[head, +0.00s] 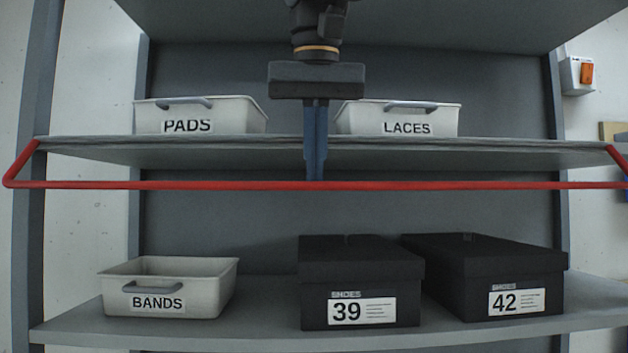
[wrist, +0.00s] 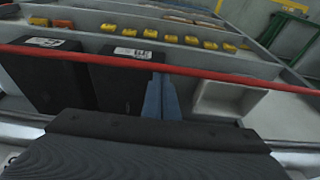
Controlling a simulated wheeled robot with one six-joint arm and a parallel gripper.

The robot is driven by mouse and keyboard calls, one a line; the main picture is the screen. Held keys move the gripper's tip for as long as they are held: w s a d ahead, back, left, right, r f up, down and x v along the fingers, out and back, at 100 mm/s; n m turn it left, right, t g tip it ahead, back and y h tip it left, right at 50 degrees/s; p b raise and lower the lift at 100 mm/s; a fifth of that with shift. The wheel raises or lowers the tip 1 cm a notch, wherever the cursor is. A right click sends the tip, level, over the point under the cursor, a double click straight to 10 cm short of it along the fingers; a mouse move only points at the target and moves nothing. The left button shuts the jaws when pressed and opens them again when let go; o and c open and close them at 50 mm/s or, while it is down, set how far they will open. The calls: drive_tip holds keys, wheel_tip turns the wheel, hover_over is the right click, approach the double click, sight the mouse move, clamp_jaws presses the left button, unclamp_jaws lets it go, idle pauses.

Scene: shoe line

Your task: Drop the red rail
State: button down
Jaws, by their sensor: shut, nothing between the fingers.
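The red rail (head: 230,185) runs level across the front of the middle shelf. Its bent ends meet the rack at both sides. In the wrist view the rail (wrist: 215,76) crosses the picture just beyond the fingertips. My gripper (head: 316,178) hangs pointing down at mid-shelf, its blue fingers shut and empty. The fingertips end right at the rail's upper edge in the head view; I cannot tell whether they touch it. The fingers also show in the wrist view (wrist: 161,78).
The middle shelf (head: 290,145) holds a PADS bin (head: 230,112) and a LACES bin (head: 440,118), either side of my gripper. Below stand a BANDS bin (head: 215,290) and black shoe boxes 39 (head: 360,262) and 42 (head: 515,265). Several yellow items (wrist: 150,33) lie farther off in the wrist view.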

drive_tip(key=shift+r, duration=0.1)
wheel_tip(320, 180, up, 10)
drive_tip(key=shift+w+p, duration=0.4)
idle(0.4)
